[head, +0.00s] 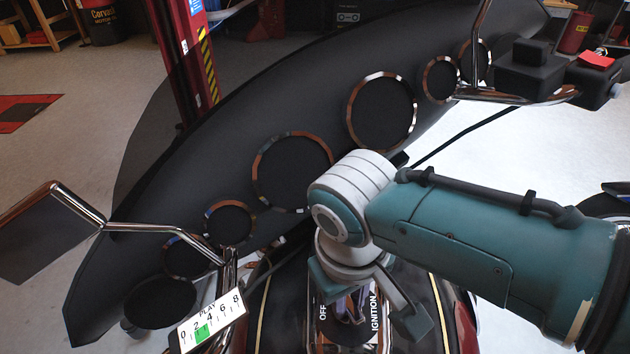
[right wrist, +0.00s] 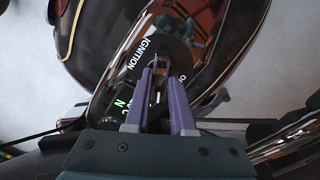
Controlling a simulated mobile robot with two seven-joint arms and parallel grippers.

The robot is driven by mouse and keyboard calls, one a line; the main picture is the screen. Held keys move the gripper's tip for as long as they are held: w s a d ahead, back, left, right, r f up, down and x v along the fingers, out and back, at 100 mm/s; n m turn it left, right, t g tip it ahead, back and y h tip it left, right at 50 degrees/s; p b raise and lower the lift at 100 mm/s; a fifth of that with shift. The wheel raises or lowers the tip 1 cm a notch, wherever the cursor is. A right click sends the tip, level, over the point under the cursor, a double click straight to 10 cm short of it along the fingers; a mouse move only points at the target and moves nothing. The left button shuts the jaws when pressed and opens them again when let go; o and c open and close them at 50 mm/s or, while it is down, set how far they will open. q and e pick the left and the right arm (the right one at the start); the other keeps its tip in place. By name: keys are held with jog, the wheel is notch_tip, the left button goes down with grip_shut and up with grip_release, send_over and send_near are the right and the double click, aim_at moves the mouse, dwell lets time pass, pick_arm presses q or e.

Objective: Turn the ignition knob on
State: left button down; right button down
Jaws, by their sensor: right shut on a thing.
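My right gripper (head: 350,303) reaches down onto the motorcycle's console panel, between the printed words OFF and IGNITION. In the right wrist view its two purple fingers (right wrist: 164,78) are shut on the ignition knob (right wrist: 176,50), a dark round piece at the fingertips. In the head view the gripper and wrist cover the knob. The knob's exact angle is hard to tell. The IGNITION label (head: 374,313) is right of the fingers and the OFF label (head: 323,312) is left of them. My left gripper is not in view.
A dark fairing with several round chrome-ringed gauges (head: 292,172) stands just beyond the gripper. A mirror (head: 45,235) on a chrome stem is at left. A white PLAY scale (head: 212,320) is at lower left. A red lift post (head: 190,60) stands behind.

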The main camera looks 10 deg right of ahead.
aim_at(342, 321)
dwell(0.4)
jog(key=c, duration=0.8)
grip_release()
jog(key=shift+o, duration=0.2)
jog(key=shift+r, duration=0.35)
jog(key=r+p, duration=0.1)
jog(key=r, duration=0.1)
jog(key=r+p, duration=0.1)
jog(key=r, duration=0.2)
jog(key=r+p, duration=0.1)
jog(key=r, duration=0.2)
jog(key=shift+s+a+r, duration=0.15)
jog(key=shift+s+a, duration=0.15)
jog(key=shift+a, duration=0.05)
jog(key=shift+r, duration=0.45)
